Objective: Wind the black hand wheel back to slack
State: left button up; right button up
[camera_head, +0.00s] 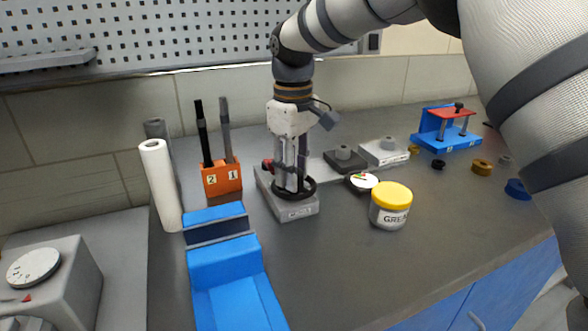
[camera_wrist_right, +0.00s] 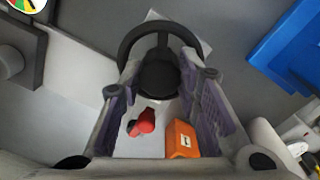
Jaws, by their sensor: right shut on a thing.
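The black hand wheel (camera_head: 308,192) lies flat on a grey base block (camera_head: 298,211) in the middle of the bench. My right gripper (camera_head: 291,184) points down onto it, its fingers at the wheel's middle. In the right wrist view the wheel (camera_wrist_right: 160,27) shows as a black ring with a dark hub (camera_wrist_right: 158,78) between my fingers. The gripper is shut on the wheel; the exact contact is partly hidden. A red part (camera_head: 267,165) sits beside the wheel, left of my fingers. A round dial (camera_head: 361,181) with coloured sectors stands to the right of the base. My left gripper is not in view.
A grease tub with a yellow lid (camera_head: 391,196) stands close, right of the base. Bench space at front right is clear.

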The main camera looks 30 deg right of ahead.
jog(key=n, duration=0.4)
jog(key=shift+n, duration=0.3)
dwell(0.4)
jog(key=o, duration=1.1)
jog(key=shift+s, duration=0.1)
jog(key=shift+o, duration=0.2)
notch_tip(320, 180, up, 12)
